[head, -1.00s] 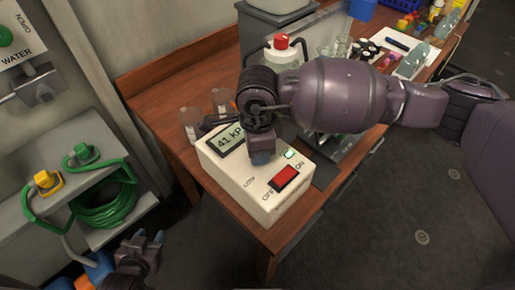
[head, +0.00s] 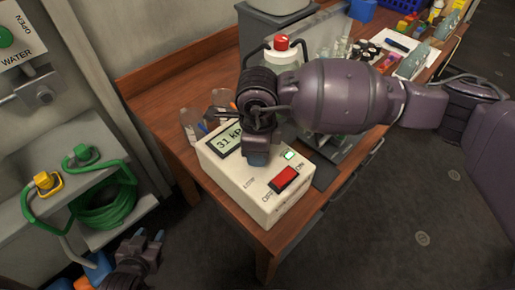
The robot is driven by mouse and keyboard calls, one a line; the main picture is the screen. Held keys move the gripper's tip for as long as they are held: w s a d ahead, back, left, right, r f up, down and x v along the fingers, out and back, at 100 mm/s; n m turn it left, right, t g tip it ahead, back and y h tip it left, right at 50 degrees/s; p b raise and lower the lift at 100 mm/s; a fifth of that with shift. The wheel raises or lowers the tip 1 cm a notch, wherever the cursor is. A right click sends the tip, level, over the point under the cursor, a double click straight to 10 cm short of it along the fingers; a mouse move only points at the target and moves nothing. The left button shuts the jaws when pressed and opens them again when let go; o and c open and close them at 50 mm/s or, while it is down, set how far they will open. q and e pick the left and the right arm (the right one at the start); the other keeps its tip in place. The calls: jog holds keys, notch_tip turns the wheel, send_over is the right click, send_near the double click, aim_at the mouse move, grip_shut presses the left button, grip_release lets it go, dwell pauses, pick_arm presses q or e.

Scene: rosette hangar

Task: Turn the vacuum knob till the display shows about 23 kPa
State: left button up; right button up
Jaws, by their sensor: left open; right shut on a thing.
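The vacuum unit (head: 255,196) is a cream box at the near end of the wooden bench. Its display (head: 227,141) reads 31 kPa, with its right end partly covered by my gripper. A red switch (head: 284,179) and a small lit green light (head: 289,155) are on its top. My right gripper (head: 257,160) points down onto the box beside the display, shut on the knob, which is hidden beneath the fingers. My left gripper (head: 150,240) is open and empty at the lower left, away from the box.
Clear beakers (head: 189,124) stand left of the box. Green hose (head: 108,208) hangs at a grey cabinet on the left. Bare bench (head: 180,80) lies at the back left.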

jog(key=o, duration=0.9)
jog(key=shift+r, duration=0.15)
notch_tip(320, 180, up, 11)
jog(key=shift+f, duration=0.2)
